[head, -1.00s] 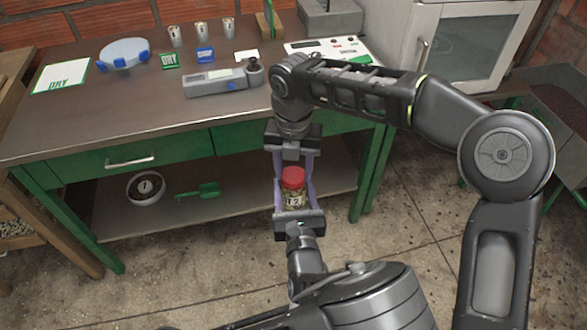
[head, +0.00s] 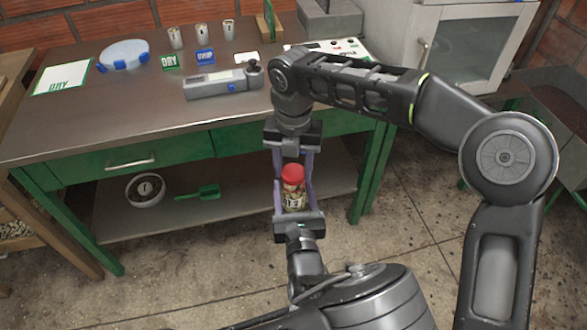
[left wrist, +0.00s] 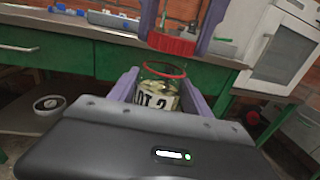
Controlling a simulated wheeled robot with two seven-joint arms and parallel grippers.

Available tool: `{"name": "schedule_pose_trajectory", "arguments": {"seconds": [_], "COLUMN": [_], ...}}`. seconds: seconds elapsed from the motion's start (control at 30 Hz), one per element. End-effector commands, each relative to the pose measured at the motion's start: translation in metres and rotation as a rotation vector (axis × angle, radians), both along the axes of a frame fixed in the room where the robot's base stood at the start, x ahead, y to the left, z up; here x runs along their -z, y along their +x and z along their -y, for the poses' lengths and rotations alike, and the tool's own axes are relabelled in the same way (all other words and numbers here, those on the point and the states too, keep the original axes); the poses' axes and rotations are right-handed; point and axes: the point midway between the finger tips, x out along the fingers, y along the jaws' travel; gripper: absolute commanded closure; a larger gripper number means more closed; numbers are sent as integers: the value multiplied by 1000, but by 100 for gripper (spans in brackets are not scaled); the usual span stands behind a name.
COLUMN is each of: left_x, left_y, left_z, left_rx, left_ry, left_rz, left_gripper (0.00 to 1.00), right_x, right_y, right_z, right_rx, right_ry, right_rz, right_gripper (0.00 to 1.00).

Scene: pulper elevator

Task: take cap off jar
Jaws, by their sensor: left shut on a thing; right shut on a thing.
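The glass jar (head: 293,201) has a white label and pale beans inside; it stands upright between the purple fingers of my left gripper (head: 294,194), which is shut on it. It also shows in the left wrist view (left wrist: 157,100), its open mouth ringed in red. The red cap (head: 293,174) is between the downward purple fingers of my right gripper (head: 293,170), shut on it. In the left wrist view the cap (left wrist: 172,43) is above the jar's rim with a clear gap, so they are apart. The fingers partly hide the jar's sides.
The workbench (head: 120,108) is behind the jar, with a grey meter (head: 215,82), a blue-clipped dish (head: 124,54) and several small cups at its back. Its lower shelf (head: 235,205) holds a round bowl (head: 147,189) and green scoop (head: 199,192). A white cabinet (head: 400,30) stands at right.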

Motion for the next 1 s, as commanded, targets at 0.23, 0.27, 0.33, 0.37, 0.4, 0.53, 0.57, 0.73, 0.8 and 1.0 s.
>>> {"name": "schedule_pose_trajectory", "arguments": {"seconds": [0.23,0.27,0.33,0.37,0.4,0.53,0.57,0.73,0.8,1.0], "left_x": [-1,-1,-1,-1,-1,-1,-1,-1,-1,-1], "left_y": [0,0,0,0,0,0,0,0,0,0], "left_z": [0,0,0,0,0,0,0,0,0,0], "left_rx": [0,0,0,0,0,0,0,0,0,0], "left_ry": [0,0,-1,-1,-1,-1,0,-1,-1,0], "left_rz": [2,2,2,2,2,2,2,2,2,2], "left_gripper": [100,100,100,100,100,100,100,100,100,100], "right_x": [-7,-7,-7,-7,-7,-7,-8,-21,-30,-47], "right_y": [0,0,0,0,0,0,0,1,0,0], "right_z": [0,0,0,0,0,0,0,-1,0,0], "right_rx": [-1,-1,-1,-1,-1,-1,0,0,0,-1], "right_ry": [0,0,0,0,0,0,0,2,2,0], "right_rz": [0,0,0,0,0,0,0,3,2,2], "right_gripper": [100,100,100,100,100,100,100,100,100,100]}}
